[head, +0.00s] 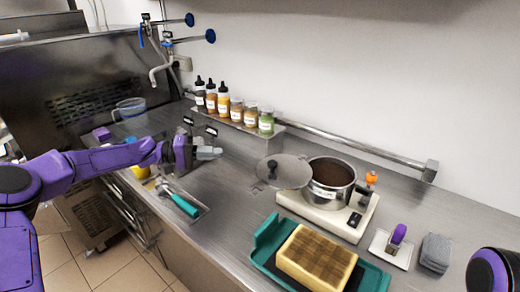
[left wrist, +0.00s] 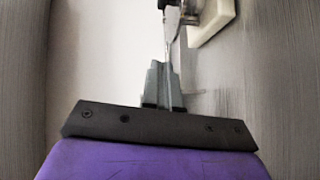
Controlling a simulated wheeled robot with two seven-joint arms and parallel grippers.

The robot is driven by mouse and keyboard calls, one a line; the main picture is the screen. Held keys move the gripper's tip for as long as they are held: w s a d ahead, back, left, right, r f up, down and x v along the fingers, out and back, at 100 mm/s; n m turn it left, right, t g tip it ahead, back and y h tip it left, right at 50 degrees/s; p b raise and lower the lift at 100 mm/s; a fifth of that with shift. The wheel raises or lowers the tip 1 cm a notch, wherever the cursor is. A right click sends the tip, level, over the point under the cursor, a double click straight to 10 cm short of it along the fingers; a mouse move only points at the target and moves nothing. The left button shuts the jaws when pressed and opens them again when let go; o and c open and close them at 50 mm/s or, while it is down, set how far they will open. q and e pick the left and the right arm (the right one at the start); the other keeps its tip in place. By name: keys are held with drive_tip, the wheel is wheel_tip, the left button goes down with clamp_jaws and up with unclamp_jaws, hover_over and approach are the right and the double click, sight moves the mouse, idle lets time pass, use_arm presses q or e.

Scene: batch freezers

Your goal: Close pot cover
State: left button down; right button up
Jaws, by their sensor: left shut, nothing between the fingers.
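A steel pot (head: 330,190) with dark brown contents stands uncovered on a cream burner base (head: 318,213) at the right of the counter. Its round grey cover (head: 284,172), with a dark knob, is at the pot's left side, next to the rim; I cannot tell whether it is hinged to the pot. My left gripper (head: 212,153) is shut and empty, left of the cover and apart from it. Its closed fingers show in the left wrist view (left wrist: 162,85), with the cream base (left wrist: 212,20) beyond them. My right gripper is out of view.
Several sauce bottles and jars (head: 237,110) stand on a rack at the wall. A green tray (head: 265,245) with a brown-topped block (head: 316,257) lies in front of the burner. A green-handled tool (head: 184,205) lies near the front edge. Counter between my left gripper and the cover is clear.

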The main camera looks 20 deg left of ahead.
use_arm(q)
drive_tip(key=b, duration=0.2)
approach(279, 170)
drive_tip(key=shift+w+d+r, duration=0.5)
drive_tip(key=shift+w+d, duration=0.1)
drive_tip(key=shift+w, duration=0.15)
drive_tip(key=shift+w+d+r, duration=0.45)
drive_tip(key=shift+w+d, duration=0.1)
drive_tip(key=shift+w, duration=0.2)
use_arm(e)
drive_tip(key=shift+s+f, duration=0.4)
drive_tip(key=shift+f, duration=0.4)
